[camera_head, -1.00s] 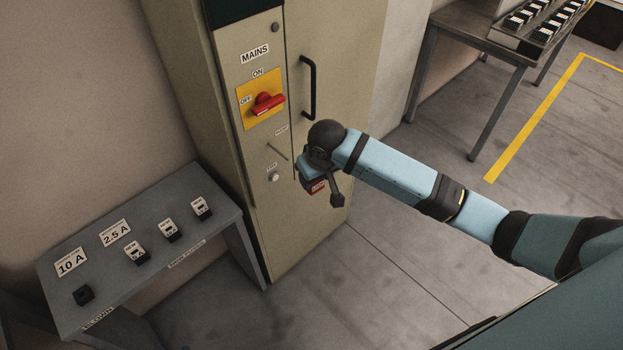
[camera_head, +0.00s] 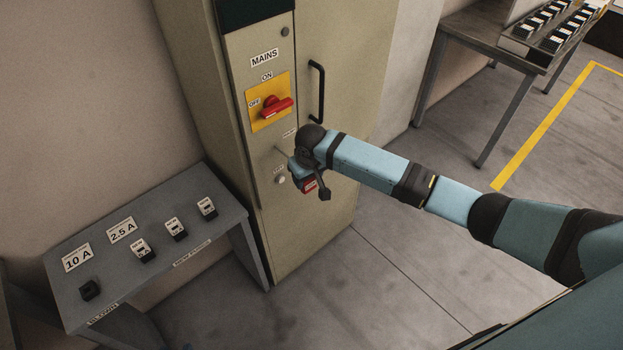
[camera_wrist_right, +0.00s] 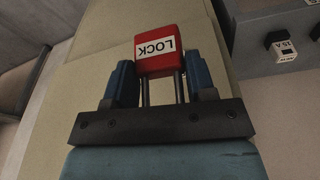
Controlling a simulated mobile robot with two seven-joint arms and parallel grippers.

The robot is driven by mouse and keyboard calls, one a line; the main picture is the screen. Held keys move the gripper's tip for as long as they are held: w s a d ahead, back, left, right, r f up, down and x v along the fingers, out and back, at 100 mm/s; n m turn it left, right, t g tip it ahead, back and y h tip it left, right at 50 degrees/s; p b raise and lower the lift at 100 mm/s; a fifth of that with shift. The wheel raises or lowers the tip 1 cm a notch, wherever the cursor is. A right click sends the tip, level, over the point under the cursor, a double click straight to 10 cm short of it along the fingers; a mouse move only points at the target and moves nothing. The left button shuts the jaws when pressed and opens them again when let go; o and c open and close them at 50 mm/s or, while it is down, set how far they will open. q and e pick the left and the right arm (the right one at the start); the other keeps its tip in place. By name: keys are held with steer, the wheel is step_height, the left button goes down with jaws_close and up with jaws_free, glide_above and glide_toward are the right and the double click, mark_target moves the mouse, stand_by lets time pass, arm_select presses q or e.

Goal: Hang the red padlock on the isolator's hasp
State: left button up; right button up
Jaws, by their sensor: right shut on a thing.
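The red padlock (camera_wrist_right: 162,52) with its white LOCK label is in my right gripper (camera_wrist_right: 160,82), between the two blue fingers in the right wrist view. Its two shackle legs run back towards the palm. In the head view the padlock (camera_head: 309,185) shows small and red below my right wrist, in front of the cabinet. I cannot make out the hasp clearly. My left gripper is not in view.
A grey bench (camera_head: 190,259) with several small black blocks and 10 A and 2.5 A cards stands left of the cabinet (camera_head: 310,225). The cabinet door has a black handle (camera_head: 317,91). Another table (camera_head: 462,38) is at the upper right. The floor between is clear.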

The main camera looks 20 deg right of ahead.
steer(key=w+a+f+b, duration=0.1)
steer(key=w+a+b, duration=0.1)
steer(key=w, duration=0.3)
steer(key=shift+w, duration=0.4)
stand_by(0.4)
steer(key=shift+a, duration=0.1)
steer(key=shift+b, duration=0.3)
steer(key=o, duration=1.1)
